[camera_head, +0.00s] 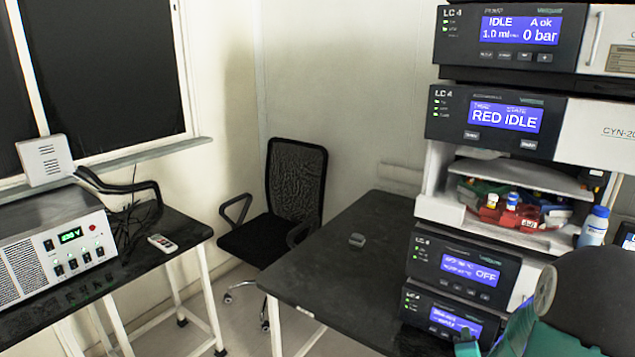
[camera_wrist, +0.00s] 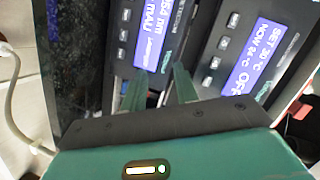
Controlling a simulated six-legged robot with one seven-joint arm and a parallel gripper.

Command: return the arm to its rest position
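My arm (camera_head: 590,305), dark grey and teal, shows at the lower right of the head view, in front of the lower right of the instrument stack. In the wrist view my gripper (camera_wrist: 160,88) points at the two lower modules, with their lit screens (camera_wrist: 151,32) close beyond the fingers. The two green fingers stand apart with a gap between them, and nothing shows held in it. I cannot tell whether the fingertips touch a module. In the head view the fingertips are not clearly shown.
A chair (camera_head: 285,200) and another bench with a power supply (camera_head: 55,255) are left.

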